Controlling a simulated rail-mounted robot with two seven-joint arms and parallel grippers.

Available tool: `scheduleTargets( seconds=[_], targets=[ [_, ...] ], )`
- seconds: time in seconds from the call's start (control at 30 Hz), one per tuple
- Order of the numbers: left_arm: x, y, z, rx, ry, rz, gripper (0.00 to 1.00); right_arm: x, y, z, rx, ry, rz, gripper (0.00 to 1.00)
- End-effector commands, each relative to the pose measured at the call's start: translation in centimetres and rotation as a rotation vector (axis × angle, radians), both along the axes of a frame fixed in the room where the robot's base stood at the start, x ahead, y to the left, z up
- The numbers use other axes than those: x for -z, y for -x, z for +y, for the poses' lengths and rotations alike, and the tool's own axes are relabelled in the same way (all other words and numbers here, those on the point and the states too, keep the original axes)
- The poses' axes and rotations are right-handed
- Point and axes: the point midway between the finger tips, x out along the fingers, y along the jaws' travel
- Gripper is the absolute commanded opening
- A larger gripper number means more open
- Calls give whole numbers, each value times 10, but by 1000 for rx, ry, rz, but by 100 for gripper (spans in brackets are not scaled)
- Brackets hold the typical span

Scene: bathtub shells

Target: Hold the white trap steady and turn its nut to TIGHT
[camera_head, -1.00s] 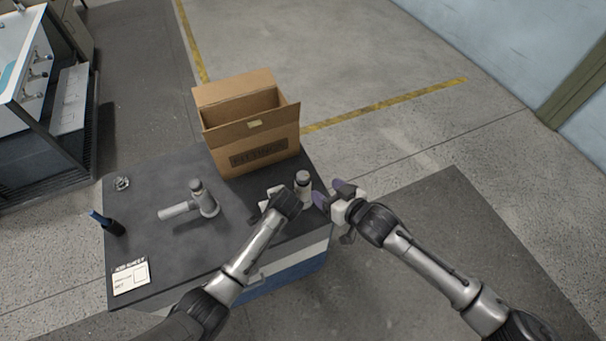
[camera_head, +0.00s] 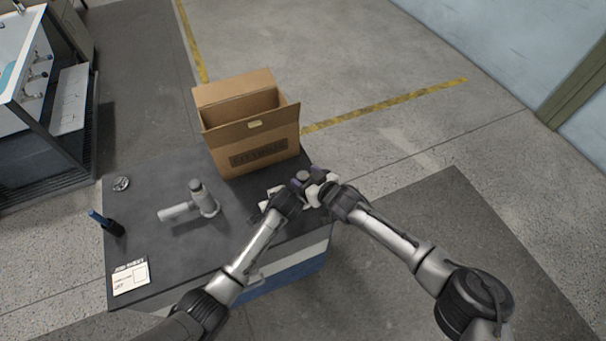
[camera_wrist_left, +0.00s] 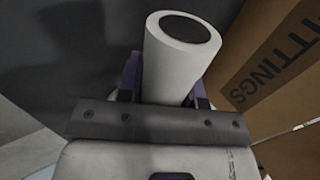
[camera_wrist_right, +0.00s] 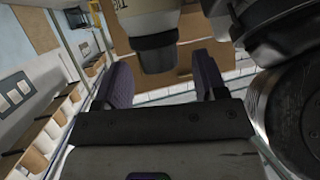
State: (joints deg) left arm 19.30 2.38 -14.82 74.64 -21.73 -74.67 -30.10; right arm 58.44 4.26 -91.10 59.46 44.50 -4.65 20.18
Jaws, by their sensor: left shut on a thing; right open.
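The white trap stands at the right end of the dark bench, largely hidden by my grippers in the head view. In the left wrist view its pale pipe (camera_wrist_left: 180,60) sits between the fingers of my left gripper (camera_wrist_left: 168,88), which is shut on it. In the right wrist view a pale body with lettering (camera_wrist_right: 145,15) ends in a dark grey nut (camera_wrist_right: 156,52). The nut's dark top also shows in the head view (camera_head: 303,176). My right gripper (camera_wrist_right: 162,75) is open, its purple fingers on either side of the nut. Contact with it cannot be told.
An open cardboard box (camera_head: 265,155) stands just behind the grippers. A grey pipe fitting (camera_head: 178,211) lies at mid-bench. A small metal part (camera_head: 121,184), a blue-and-black item (camera_head: 105,222) and a white card (camera_head: 131,278) are at the left. Bench (camera_head: 230,235) between them is clear.

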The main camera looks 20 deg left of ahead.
Motion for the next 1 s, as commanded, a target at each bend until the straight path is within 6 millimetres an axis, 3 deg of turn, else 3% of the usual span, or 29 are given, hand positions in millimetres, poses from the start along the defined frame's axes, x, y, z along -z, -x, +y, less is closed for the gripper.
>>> scheduleTargets(
  seconds=[0.27, 0.73, 1.0],
  targets=[
    [0, 0, 0, 0, 0, 0, 5, 5, -8, 13, -1, 1, -3, 65],
    [0, 0, 0, 0, 0, 0, 5, 6, -11, 15, 1, 0, -4, 65],
    [0, 0, 0, 0, 0, 0, 5, 6, -11, 15, 1, 0, -4, 39]
  ],
)
